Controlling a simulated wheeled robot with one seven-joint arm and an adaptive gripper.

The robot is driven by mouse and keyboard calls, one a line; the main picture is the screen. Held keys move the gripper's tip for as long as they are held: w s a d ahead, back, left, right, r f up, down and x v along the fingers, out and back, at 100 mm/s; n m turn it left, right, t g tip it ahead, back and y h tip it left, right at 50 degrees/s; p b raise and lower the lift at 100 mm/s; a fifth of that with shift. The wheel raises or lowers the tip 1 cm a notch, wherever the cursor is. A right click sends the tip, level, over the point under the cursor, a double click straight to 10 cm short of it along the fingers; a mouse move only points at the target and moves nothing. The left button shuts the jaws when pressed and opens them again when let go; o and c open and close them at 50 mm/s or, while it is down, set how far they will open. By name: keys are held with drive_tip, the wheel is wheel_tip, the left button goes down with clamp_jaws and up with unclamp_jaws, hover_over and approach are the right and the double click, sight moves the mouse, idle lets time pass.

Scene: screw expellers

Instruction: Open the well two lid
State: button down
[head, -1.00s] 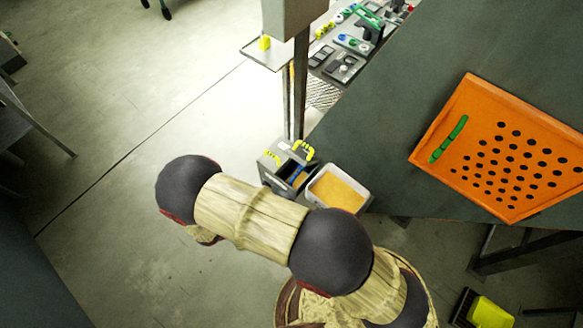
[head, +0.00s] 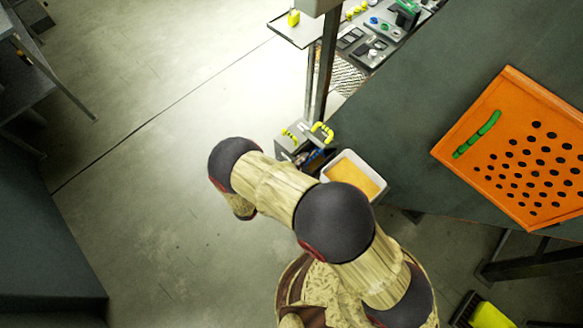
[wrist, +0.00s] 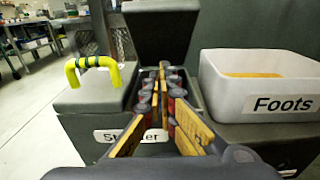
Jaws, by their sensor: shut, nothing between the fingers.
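A grey box with two lidded wells stands below the table edge. In the wrist view its left lid (wrist: 92,92) lies closed, with a yellow handle (wrist: 94,64) on top. The second lid (wrist: 160,32) stands raised, behind my gripper. In the head view the raised lid's yellow handle (head: 322,131) shows. My gripper (wrist: 165,72) is shut and empty, its fingers pointing over the open well, toward the raised lid. I cannot tell whether they touch it. The fingers hide much of the well and part of the front label (wrist: 130,135). My gripper is not clear in the head view.
A white bin (wrist: 262,80) marked "Foots", with yellow-orange contents, stands close on the right. An orange perforated tray (head: 500,170) with a green handle lies on the dark table (head: 420,110). A metal post (head: 325,65) rises behind the box. Open floor lies to the left.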

sight(319, 136)
drive_tip(key=shift+w+d+r+b, duration=0.3)
drive_tip(key=shift+w+d+r, duration=1)
drive_tip(key=shift+r, duration=0.1)
drive_tip(key=shift+r, duration=0.1)
drive_tip(key=shift+w+d+r+g+y+p, duration=0.15)
drive_tip(key=shift+r+g+y+p, duration=0.15)
drive_tip(key=shift+p, duration=0.55)
drive_tip(key=shift+r+p, duration=0.2)
drive_tip(key=shift+p, duration=0.1)
drive_tip(key=w+d+r+g+y+p, duration=0.1)
drive_tip(key=p, duration=0.2)
drive_tip(key=w+d+r+g+y+p, duration=0.1)
drive_tip(key=r+p, duration=0.1)
drive_tip(key=p, duration=0.1)
drive_tip(key=w+d+r+g+y+p, duration=0.1)
drive_tip(key=p, duration=0.2)
drive_tip(key=shift+w+d+r+g+y, duration=0.1)
drive_tip(key=shift+d+r+g+y, duration=0.05)
drive_tip(key=shift+r+g+y, duration=0.2)
drive_tip(key=shift+w+d+r+g+y+p, duration=0.25)
drive_tip(key=shift+w+d+g+y+p, duration=0.55)
drive_tip(key=shift+w+d+g+y, duration=0.2)
drive_tip(key=shift+w+d, duration=0.5)
drive_tip(key=shift+w, duration=0.1)
